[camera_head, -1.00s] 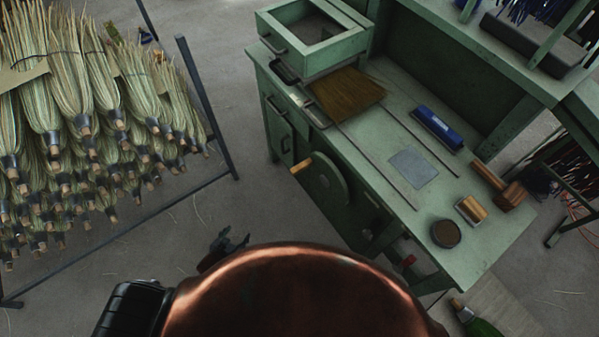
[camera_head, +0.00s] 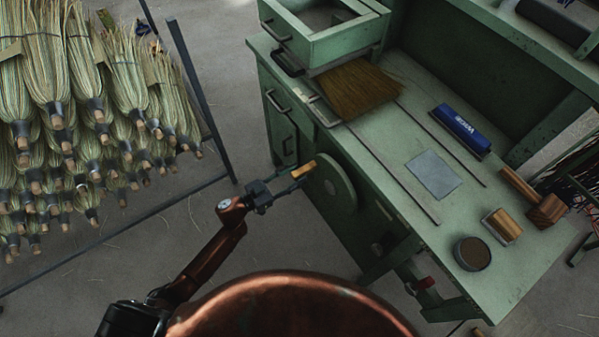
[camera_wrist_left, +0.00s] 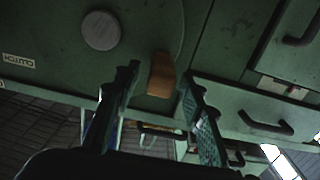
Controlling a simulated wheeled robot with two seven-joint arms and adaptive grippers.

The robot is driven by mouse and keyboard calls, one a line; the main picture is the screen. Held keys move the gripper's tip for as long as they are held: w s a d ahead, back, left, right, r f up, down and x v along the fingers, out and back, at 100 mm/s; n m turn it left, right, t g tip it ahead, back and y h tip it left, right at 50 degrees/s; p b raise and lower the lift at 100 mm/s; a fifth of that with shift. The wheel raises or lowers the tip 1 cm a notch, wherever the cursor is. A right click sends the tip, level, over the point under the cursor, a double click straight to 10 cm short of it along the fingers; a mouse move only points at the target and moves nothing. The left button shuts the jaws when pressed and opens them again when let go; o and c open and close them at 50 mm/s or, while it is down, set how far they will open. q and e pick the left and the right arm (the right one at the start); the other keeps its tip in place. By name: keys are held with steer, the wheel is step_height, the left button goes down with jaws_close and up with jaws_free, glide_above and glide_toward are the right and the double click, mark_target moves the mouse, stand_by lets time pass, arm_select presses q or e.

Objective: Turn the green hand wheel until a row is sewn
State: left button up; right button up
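The green hand wheel (camera_head: 338,192) is a disc on the left side of the green workbench, with a wooden handle (camera_head: 303,169) sticking out near its rim. My left gripper (camera_head: 290,184) is at the handle in the head view. In the left wrist view the handle (camera_wrist_left: 162,75) is seen between the two open fingers of my left gripper (camera_wrist_left: 160,88), just ahead of the tips, with gaps on both sides. The broom head (camera_head: 357,93) lies flat on the bench top by the clamp. My right gripper is not in view.
A rack of brooms (camera_head: 85,120) stands left. Clear floor lies between rack and bench.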

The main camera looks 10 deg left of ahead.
arm_select(q)
steer(key=shift+x, duration=1.05)
jaws_close()
